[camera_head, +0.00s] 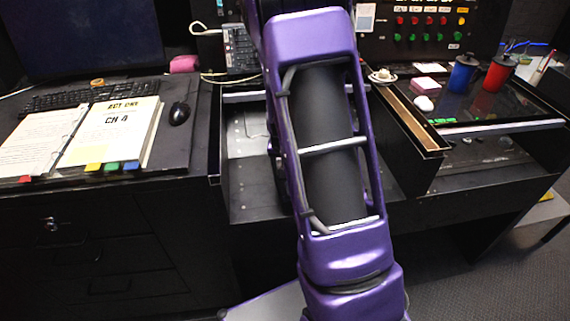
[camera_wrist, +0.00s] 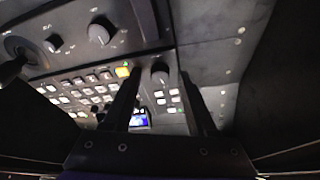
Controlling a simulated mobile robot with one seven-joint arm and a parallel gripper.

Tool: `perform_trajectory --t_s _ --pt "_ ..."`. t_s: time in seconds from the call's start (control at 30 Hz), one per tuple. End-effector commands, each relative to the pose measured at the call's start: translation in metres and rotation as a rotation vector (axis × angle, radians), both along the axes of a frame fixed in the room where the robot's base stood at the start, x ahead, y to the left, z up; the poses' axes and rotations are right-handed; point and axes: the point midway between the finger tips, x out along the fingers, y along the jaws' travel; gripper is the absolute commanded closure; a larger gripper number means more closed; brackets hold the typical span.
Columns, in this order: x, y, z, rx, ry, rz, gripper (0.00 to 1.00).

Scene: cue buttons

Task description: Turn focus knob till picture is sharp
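In the wrist view my gripper (camera_wrist: 160,80) is open, with its two dark fingers apart, reaching toward a control panel. A dark round knob (camera_wrist: 160,70) shows between the fingertips; I cannot tell whether a finger touches it. Two more knobs stand to the left, a larger one (camera_wrist: 101,31) and a smaller one (camera_wrist: 53,43). Their labels are too small to read, so I cannot tell which is the focus knob. In the head view my arm hides the gripper.
A dark lever (camera_wrist: 12,70) stands at left. In the head view, an open binder (camera_head: 105,132), mouse (camera_head: 179,113), keyboard (camera_head: 85,95), blue cup (camera_head: 461,75) and red cup (camera_head: 497,73) flank my arm.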

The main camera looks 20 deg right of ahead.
Motion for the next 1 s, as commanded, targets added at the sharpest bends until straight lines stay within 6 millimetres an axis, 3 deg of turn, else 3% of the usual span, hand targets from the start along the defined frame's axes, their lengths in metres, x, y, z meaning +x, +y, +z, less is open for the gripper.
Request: perform_trajectory --t_s 0.27,0.43,1.0 --pt "0.0 0.0 0.001 -0.001 -0.001 0.001 0.41" --pt "-0.003 0.003 0.015 -0.002 -0.005 0.003 0.41" --pt "-0.048 0.025 0.136 0.0 -0.004 0.004 0.41"
